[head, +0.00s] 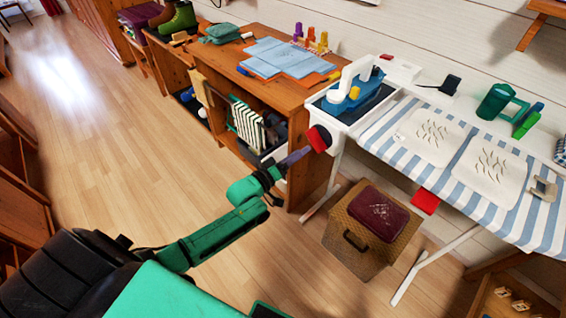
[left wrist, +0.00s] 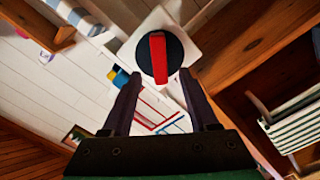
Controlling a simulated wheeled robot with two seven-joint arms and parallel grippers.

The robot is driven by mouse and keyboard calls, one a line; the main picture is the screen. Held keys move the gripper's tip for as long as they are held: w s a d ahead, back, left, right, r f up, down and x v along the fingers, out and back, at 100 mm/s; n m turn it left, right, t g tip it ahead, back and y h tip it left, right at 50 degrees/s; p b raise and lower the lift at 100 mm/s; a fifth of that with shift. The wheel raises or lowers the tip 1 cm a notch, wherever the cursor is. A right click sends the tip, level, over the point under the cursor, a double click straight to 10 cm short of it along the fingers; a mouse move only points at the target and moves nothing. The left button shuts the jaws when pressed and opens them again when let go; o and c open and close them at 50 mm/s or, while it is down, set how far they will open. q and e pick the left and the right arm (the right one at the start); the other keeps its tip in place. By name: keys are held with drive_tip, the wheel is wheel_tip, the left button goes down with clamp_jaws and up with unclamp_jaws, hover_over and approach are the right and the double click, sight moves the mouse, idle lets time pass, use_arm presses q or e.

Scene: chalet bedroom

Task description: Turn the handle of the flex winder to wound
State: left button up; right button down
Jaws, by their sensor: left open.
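The flex winder is a round black disc (left wrist: 174,59) with a straight red handle (left wrist: 158,57) across it, on a white plate in the left wrist view. There the handle stands nearly upright in the picture. In the head view the red handle (head: 318,139) shows at the near end of the ironing board. My left gripper (head: 300,155) is open, its fingers pointing at the winder from close by. In the left wrist view its fingertips (left wrist: 160,75) lie either side of the handle's lower end, with a gap on both sides. My right gripper is not in view.
The ironing board (head: 400,110) with a striped cover stands right of the winder, an iron (head: 349,92) on its end. A wooden desk (head: 290,97) is close on the left. The floor at left is clear.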

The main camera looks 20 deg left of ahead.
use_arm(q)
drive_tip(key=v, duration=0.8)
drive_tip(key=s+a+f+m+g+y+p, duration=0.1)
drive_tip(key=s+a+f+m+g+y, duration=0.3)
drive_tip(key=f, duration=0.8)
drive_tip(key=s+a+f+n+g+y, duration=0.1)
drive_tip(key=s+a+f+g, duration=0.35)
drive_tip(key=f, duration=0.75)
drive_tip(key=s+d+f+m+g, duration=0.1)
drive_tip(key=s+f+g, duration=0.1)
drive_tip(key=s+f, duration=0.3)
drive_tip(key=s+d+f+m+g+y, duration=0.1)
drive_tip(key=s+f, duration=0.4)
drive_tip(key=s, duration=0.9)
drive_tip(key=s+d+f+m+g+p, duration=0.1)
drive_tip(key=s+d+f+m+g, duration=0.1)
drive_tip(key=s, duration=0.8)
wheel_tip(320, 180, down, 3)
drive_tip(key=shift+m+g+y, duration=0.4)
drive_tip(key=shift+m+g, duration=0.3)
drive_tip(key=shift+g, duration=0.35)
drive_tip(key=shift+w+d, duration=0.1)
